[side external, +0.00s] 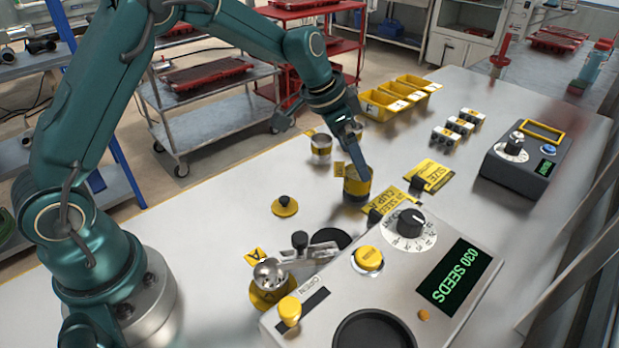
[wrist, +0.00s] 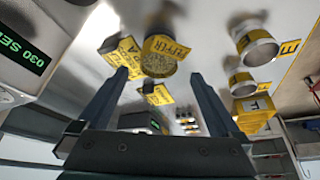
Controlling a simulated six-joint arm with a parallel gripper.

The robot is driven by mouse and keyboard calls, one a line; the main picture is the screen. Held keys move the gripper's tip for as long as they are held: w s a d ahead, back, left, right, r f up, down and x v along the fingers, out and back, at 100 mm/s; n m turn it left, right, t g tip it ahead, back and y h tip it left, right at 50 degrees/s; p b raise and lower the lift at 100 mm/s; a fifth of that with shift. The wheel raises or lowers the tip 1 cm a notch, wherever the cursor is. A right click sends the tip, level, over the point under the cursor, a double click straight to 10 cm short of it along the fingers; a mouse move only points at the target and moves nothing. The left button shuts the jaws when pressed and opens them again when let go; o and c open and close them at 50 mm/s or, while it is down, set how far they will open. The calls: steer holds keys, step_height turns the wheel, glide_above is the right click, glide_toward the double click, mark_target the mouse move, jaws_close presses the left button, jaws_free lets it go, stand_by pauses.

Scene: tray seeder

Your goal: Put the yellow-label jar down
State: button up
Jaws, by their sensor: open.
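The yellow-label jar (side external: 356,188) stands on the metal bench, upright as far as I can see. In the wrist view the jar (wrist: 159,62) shows its yellow label and a grainy fill in its round mouth. My gripper (side external: 359,166) is just above and at the jar in the side view, with a finger overlapping it. In the wrist view my gripper (wrist: 160,75) is open, its fingers spread wide with gaps on both sides of the jar. Neither finger appears to touch it. The jar's far side is hidden.
Another yellow-banded jar (side external: 320,148) stands behind to the left. Yellow label plates (side external: 431,175) lie right of the jar. The seed counter (side external: 400,270) reading 030 SEEDS is in front. A lidded knob (side external: 285,206) sits left. Yellow bins (side external: 396,98) stand at the back.

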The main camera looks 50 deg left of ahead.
mark_target(357, 178)
steer(key=shift+s+f, duration=0.1)
steer(key=shift+f, duration=0.8)
steer(key=shift+x, duration=2.25)
steer(key=shift+s, duration=0.1)
jaws_close()
steer(key=shift+r, duration=0.1)
